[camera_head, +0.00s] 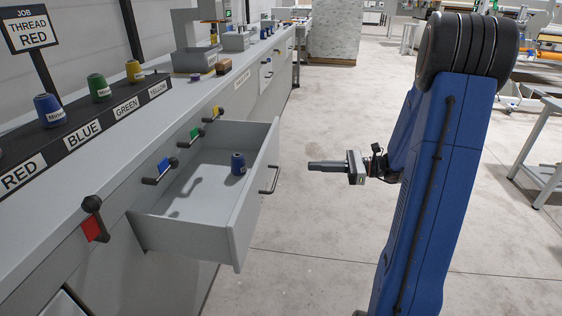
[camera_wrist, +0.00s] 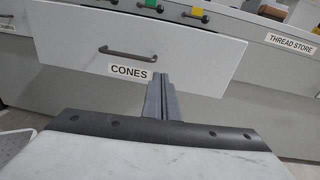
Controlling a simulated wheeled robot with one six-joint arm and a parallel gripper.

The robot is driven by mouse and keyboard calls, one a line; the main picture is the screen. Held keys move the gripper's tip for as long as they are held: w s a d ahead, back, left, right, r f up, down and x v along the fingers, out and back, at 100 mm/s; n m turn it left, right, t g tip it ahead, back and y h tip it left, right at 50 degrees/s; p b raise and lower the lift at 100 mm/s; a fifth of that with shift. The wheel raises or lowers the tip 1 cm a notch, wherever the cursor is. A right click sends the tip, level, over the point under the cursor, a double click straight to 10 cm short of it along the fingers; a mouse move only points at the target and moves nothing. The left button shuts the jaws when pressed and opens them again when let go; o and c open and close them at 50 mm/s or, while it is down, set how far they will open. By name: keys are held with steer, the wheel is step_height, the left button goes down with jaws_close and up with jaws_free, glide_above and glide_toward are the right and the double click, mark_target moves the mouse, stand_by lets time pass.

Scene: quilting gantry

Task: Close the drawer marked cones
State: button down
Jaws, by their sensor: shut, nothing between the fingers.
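The drawer marked cones (camera_head: 245,205) stands pulled out from the grey counter in the head view. One dark blue thread cone (camera_head: 238,164) stands upright inside it. In the wrist view the drawer front (camera_wrist: 190,40) faces me, with its CONES label (camera_wrist: 131,73) and dark bar handle (camera_wrist: 128,53). The handle also shows in the head view (camera_head: 271,180). My gripper (camera_head: 312,166) is shut and empty, pointing left at the drawer front with a gap between them. In the wrist view its fingers (camera_wrist: 160,80) overlap the lower edge of the front, right of the label.
Blue, green and yellow cones stand on the counter rack (camera_head: 84,122) with colour labels. Coloured levers (camera_head: 163,168) stick out above the drawer. A job sign (camera_head: 30,28) reads THREAD RED. The floor (camera_head: 310,235) between the drawer and my arm is clear.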

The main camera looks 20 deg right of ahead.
steer(key=w+d+m+t, duration=0.1)
steer(key=d, duration=0.1)
glide_toward(271, 159)
steer(key=x, duration=0.6)
steer(key=shift+s+a, duration=0.1)
steer(key=shift+a, duration=0.2)
stand_by(0.4)
steer(key=x, duration=2.3)
steer(key=shift+w+a+r, duration=0.1)
steer(key=shift+w+a, duration=0.15)
steer(key=shift+a, duration=0.1)
steer(key=shift+w+a, duration=0.3)
steer(key=shift+a, duration=0.1)
steer(key=shift+r, duration=0.1)
steer(key=shift+w+a+r, duration=0.1)
